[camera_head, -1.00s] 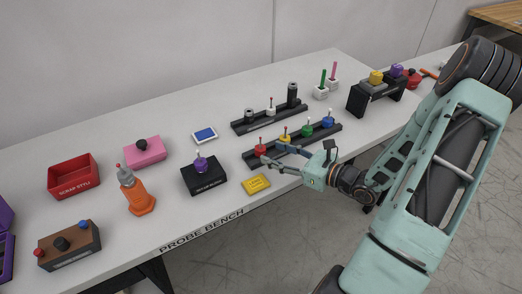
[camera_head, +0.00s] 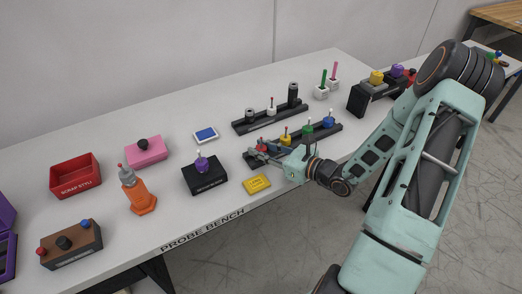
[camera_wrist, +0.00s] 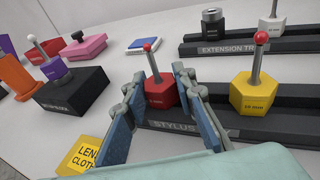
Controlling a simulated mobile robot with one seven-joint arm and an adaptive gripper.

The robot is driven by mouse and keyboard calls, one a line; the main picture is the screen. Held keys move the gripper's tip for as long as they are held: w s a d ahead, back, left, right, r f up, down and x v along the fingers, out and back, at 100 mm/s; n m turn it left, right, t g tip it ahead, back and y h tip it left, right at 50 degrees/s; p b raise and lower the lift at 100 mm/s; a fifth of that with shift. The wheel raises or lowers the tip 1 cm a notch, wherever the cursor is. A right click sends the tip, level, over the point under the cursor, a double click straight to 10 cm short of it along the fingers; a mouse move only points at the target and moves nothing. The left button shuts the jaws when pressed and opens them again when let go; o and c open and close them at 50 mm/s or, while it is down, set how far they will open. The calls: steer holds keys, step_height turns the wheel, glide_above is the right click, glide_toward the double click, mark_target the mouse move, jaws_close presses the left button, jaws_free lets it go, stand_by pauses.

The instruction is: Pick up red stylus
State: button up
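The red stylus (camera_wrist: 160,92) has a red faceted base, a thin metal stem and a red ball tip. It stands upright at the left end of the dark stylus rack (camera_wrist: 270,133). My gripper (camera_wrist: 157,88) is open, with one blue-padded finger on each side of the red base. A small gap shows on the left; whether the right finger touches cannot be told. In the head view, the red stylus (camera_head: 261,147) is partly hidden by my gripper (camera_head: 266,154), which is low at the rack.
The yellow stylus (camera_wrist: 250,91) stands just right in the same rack, with green (camera_head: 307,129) and blue (camera_head: 328,119) ones beyond. The extension tray (camera_head: 270,118) lies behind. A black box with a purple stylus (camera_head: 202,163) and a yellow lens cloth (camera_head: 256,183) are to the left.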

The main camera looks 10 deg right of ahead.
jaws_close()
